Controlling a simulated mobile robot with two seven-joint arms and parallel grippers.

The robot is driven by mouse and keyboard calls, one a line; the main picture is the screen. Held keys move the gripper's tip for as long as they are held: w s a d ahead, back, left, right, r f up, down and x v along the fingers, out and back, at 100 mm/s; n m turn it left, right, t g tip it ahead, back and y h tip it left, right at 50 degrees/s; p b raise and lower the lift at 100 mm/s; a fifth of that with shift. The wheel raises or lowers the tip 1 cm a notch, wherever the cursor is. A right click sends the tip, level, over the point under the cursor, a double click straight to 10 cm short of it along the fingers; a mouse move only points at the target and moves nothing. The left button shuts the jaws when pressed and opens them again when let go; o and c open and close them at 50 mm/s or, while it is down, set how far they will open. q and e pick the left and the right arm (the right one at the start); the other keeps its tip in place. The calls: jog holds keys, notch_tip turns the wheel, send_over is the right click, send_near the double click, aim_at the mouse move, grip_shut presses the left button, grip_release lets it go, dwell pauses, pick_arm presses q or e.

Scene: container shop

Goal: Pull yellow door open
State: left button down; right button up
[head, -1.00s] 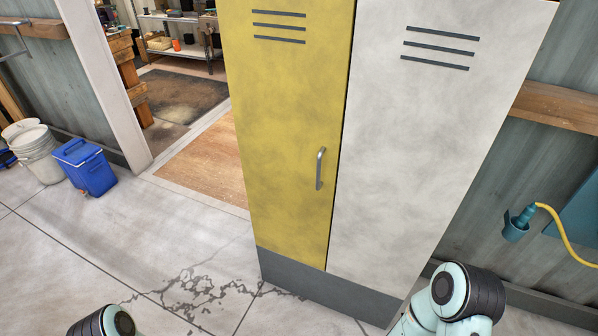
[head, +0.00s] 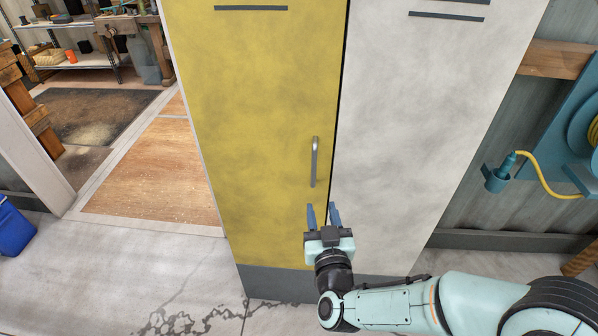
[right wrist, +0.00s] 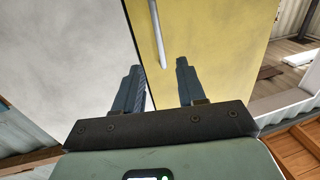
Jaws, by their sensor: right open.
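The yellow door (head: 240,140) stands shut on the left half of a tall locker. Its vertical metal handle (head: 314,162) is near the door's right edge. My right gripper (head: 321,213) is open and empty, with its fingers pointing up just below the handle in the head view. In the right wrist view the yellow door (right wrist: 215,60) and the handle (right wrist: 157,35) show beyond the open fingers (right wrist: 157,85). The handle lies ahead of the gap between them and is not gripped. My left gripper is not in view.
A white door (head: 420,130) adjoins the yellow one on the right. A blue reel with a yellow cord (head: 545,180) hangs on the right wall. A doorway with wooden flooring (head: 155,180) is at left. A blue bin (head: 12,228) stands at the left edge.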

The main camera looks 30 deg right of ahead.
aim_at(314, 170)
jog(key=x, duration=1.3)
jog(key=shift+d+p, duration=0.2)
jog(key=shift+p, duration=0.1)
grip_shut()
